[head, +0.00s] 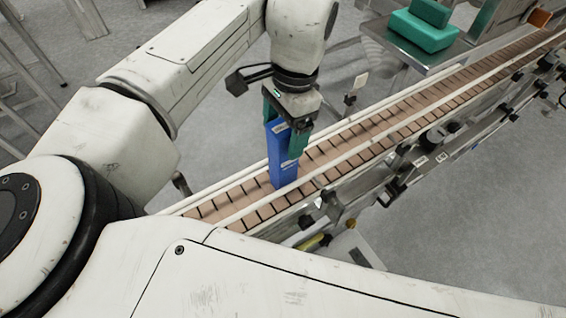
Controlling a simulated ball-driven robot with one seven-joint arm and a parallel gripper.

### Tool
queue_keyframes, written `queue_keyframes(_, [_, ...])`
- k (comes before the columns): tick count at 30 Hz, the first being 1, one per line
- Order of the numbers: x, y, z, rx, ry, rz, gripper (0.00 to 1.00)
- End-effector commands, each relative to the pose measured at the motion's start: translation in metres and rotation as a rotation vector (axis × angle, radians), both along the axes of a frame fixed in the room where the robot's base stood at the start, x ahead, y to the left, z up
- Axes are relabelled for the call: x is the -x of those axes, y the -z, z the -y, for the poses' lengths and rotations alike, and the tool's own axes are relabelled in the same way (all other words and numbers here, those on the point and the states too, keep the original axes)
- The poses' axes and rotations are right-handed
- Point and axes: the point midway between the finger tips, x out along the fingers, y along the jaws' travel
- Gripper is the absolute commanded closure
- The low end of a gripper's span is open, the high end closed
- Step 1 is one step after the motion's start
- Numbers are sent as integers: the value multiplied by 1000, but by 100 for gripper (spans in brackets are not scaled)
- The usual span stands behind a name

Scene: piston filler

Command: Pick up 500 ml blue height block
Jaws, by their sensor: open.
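The blue height block (283,172) stands upright on the brown slatted conveyor, in the middle of the head view. It is tall and narrow, with a small pale label near its top. My gripper (284,134) points down over the block, with its green fingers on either side of the block's upper part. The jaws are open. I cannot tell whether either finger touches the block. The right finger hides part of the block's upper right side.
The conveyor (237,203) runs from lower left to upper right between pale guide rails (385,148). Brackets and knobs line its near side. Teal blocks (424,30) lie on a metal table (391,42) at the upper right. Grey floor is clear at the lower right.

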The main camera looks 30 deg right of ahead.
Motion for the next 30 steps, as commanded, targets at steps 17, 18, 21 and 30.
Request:
queue_keyframes(17, [1,31,-5,-1,0,0,19])
queue_keyframes(18, [1,31,-5,-1,0,0,23])
queue_keyframes(21, [1,31,-5,-1,0,0,33])
queue_keyframes(30, [1,32,-5,-1,0,0,61])
